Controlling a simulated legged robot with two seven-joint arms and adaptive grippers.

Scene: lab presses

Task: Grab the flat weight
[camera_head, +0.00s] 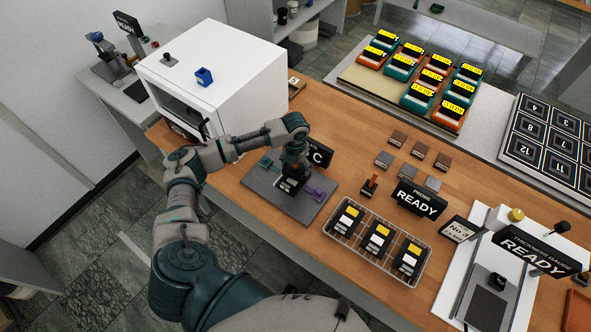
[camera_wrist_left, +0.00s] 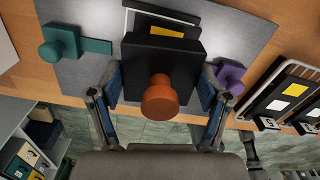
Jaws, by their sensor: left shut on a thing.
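The flat weight, a black square block with an orange round knob (camera_wrist_left: 160,98), is between the two fingers of my left gripper (camera_wrist_left: 160,90) in the left wrist view. The fingers are shut on its left and right sides. In the head view my left gripper (camera_head: 292,172) reaches down over the grey plate (camera_head: 305,212), and the dark weight (camera_head: 290,187) shows below it. A black piece with a yellow label (camera_wrist_left: 180,29) lies partly hidden behind the weight. I cannot tell whether the weight touches what is below it. My right gripper is not in view.
A teal piece (camera_wrist_left: 85,46) and a purple piece (camera_wrist_left: 230,77) lie on the plate, close beside the fingers. A wire tray (camera_head: 333,237) with three black yellow-topped items stands to the right. A white cabinet (camera_head: 240,90) stands behind the arm.

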